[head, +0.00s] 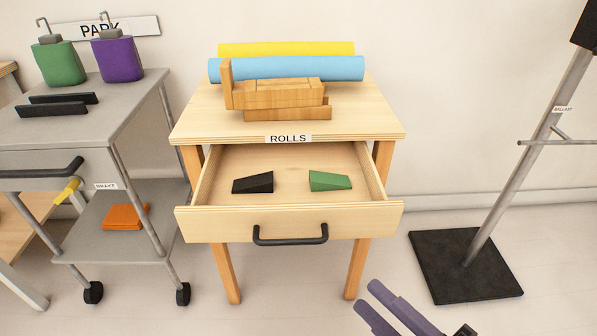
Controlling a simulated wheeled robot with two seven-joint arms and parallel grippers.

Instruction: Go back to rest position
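My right gripper (368,298) shows at the bottom edge, right of centre. Its two purple fingers point up and left, with a gap between them and nothing held. It is apart from the wooden table, in front of the table's right leg in the picture. The rest of that arm is mostly cut off by the frame. My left gripper is not in view. The drawer (290,226) of the table labelled ROLLS is pulled open. A black wedge (253,183) and a green wedge (330,181) lie apart inside it.
Blue (290,68) and yellow (285,49) rolls lie behind wooden blocks (285,100) on the tabletop (365,120). A grey wheeled cart (135,105) with green and purple bottles stands left. A stand with a black base (465,265) is right. Floor between table and stand is clear.

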